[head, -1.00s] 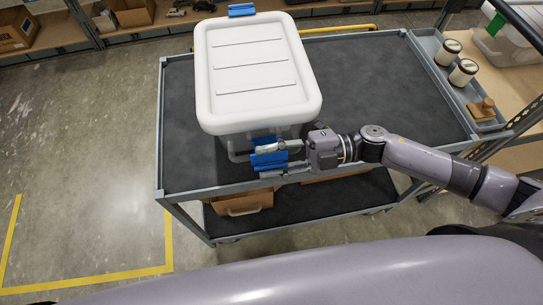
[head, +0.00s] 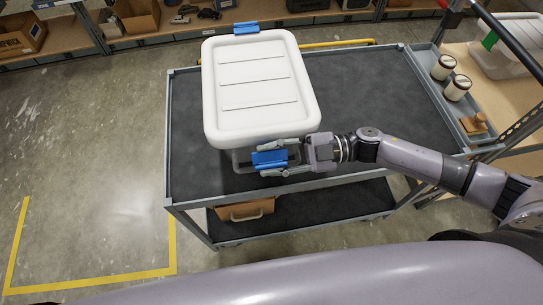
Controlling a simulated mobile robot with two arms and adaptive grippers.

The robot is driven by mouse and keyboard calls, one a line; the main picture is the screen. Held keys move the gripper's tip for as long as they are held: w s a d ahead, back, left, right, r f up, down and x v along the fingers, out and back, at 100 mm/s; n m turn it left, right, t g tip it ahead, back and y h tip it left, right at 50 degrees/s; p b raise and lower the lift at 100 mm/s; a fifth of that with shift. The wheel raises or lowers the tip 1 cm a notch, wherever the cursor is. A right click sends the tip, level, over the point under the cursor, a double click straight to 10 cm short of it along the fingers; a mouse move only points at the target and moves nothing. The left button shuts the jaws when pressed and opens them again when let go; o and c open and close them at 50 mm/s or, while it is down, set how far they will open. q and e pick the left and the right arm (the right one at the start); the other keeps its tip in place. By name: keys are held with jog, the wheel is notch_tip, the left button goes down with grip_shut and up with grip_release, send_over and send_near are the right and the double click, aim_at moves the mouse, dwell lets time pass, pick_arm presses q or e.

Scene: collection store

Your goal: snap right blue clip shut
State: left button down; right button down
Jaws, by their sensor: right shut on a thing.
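A white lidded box (head: 258,85) stands on the cart's dark top. One blue clip (head: 269,159) is on its near end, below the lid rim. Another blue clip (head: 246,28) is on its far end. My right gripper (head: 270,159) reaches in from the right at the near end. Its fingers are shut on the near blue clip, one finger above it along the lid rim and one below. The fingers partly cover the clip, so I cannot tell whether it is fully latched. My left gripper is not in view.
The cart (head: 185,115) has a clear top to the right of the box. A brown box (head: 246,209) sits on the lower shelf. Shelving runs along the back.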

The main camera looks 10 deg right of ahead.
jog(key=shift+f, duration=0.15)
jog(key=c, duration=1.1)
grip_release()
jog(key=shift+r, duration=0.2)
jog(key=shift+d+f, duration=0.1)
jog(key=shift+d, duration=0.45)
jog(key=d, duration=1.1)
jog(key=shift+s, duration=0.15)
